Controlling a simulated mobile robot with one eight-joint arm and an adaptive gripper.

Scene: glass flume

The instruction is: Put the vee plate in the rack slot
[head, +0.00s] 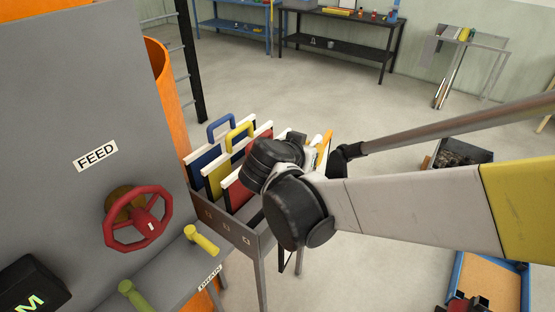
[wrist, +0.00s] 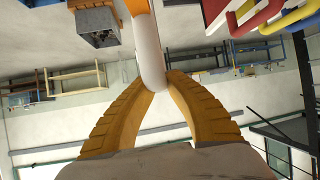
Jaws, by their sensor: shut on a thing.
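My gripper (wrist: 158,84) is shut on a white rounded bar, part of the white-and-orange plate (wrist: 148,48), which I take to be the vee plate. In the head view an orange and white part of the plate (head: 325,146) shows just beyond my wrist. Its lower part and any vee shape are hidden.
A grey FEED panel (head: 95,110) with a red handwheel (head: 138,218) stands at left. A yellow valve handle (head: 201,240) juts out near the rack's front. Coloured handles rise above the rack, the blue one (head: 221,124) farthest back. Open floor (head: 330,95) lies behind.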

